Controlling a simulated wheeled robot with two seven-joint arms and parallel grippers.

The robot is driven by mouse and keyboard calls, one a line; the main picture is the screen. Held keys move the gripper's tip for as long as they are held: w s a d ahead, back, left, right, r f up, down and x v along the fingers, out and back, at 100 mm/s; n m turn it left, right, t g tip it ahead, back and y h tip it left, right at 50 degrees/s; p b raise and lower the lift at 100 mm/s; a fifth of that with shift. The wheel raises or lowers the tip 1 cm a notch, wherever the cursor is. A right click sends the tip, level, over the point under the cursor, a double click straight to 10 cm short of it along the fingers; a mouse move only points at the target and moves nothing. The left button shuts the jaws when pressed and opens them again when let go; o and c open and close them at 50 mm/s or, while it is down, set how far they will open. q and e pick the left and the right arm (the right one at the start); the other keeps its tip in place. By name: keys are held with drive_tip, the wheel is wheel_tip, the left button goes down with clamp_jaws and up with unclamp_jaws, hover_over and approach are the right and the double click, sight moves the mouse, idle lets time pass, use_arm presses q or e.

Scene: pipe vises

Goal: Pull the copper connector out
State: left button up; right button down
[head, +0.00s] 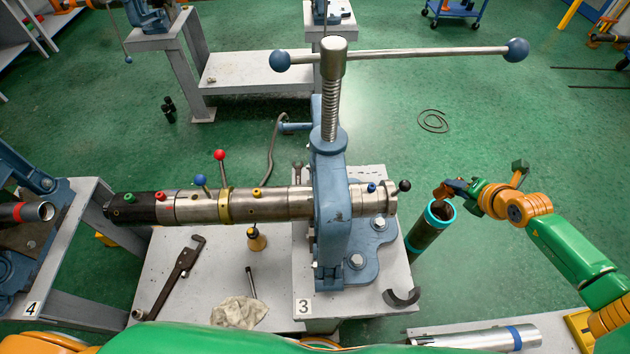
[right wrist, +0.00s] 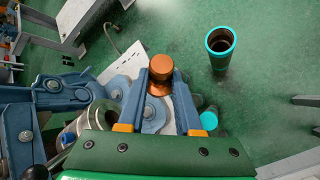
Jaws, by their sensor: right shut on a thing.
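My right gripper (head: 449,188) is to the right of the vise and shut on the copper connector (right wrist: 160,70). In the right wrist view the connector is a short copper cylinder with a wider rim, held between the two blue fingers (right wrist: 161,92). In the head view it is a small brown piece (head: 441,192) at the fingertips, partly hidden. It is clear of the steel pipe (head: 285,204), which lies level through the blue vise (head: 331,205). The pipe's open right end (head: 390,200) is left of the gripper. My left gripper is not in view.
A dark tube with a cyan rim (head: 430,228) stands near the right gripper; its open mouth also shows in the right wrist view (right wrist: 221,42). The vise's long handle (head: 420,52) spans overhead. A wrench (head: 180,268) and cloth (head: 238,311) lie on the bench.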

drive_tip(key=shift+a+f+n+h, duration=0.1)
drive_tip(key=shift+f+n+h, duration=0.25)
drive_tip(key=shift+h, duration=0.45)
drive_tip(key=h+b, duration=0.1)
drive_tip(key=n+h+b, duration=0.1)
drive_tip(key=b, duration=0.1)
drive_tip(key=shift+f+t, duration=0.35)
drive_tip(key=shift+t, duration=0.05)
drive_tip(key=b, duration=0.3)
drive_tip(key=h+b, duration=0.1)
drive_tip(key=b, duration=0.2)
drive_tip(key=shift+w+r+n+b, duration=0.1)
drive_tip(key=shift+r+n+b, duration=0.15)
drive_tip(key=shift+n+b, duration=0.1)
drive_tip(key=shift+d+r, duration=0.2)
drive_tip(key=shift+r, duration=0.2)
drive_tip(key=shift+a, duration=0.15)
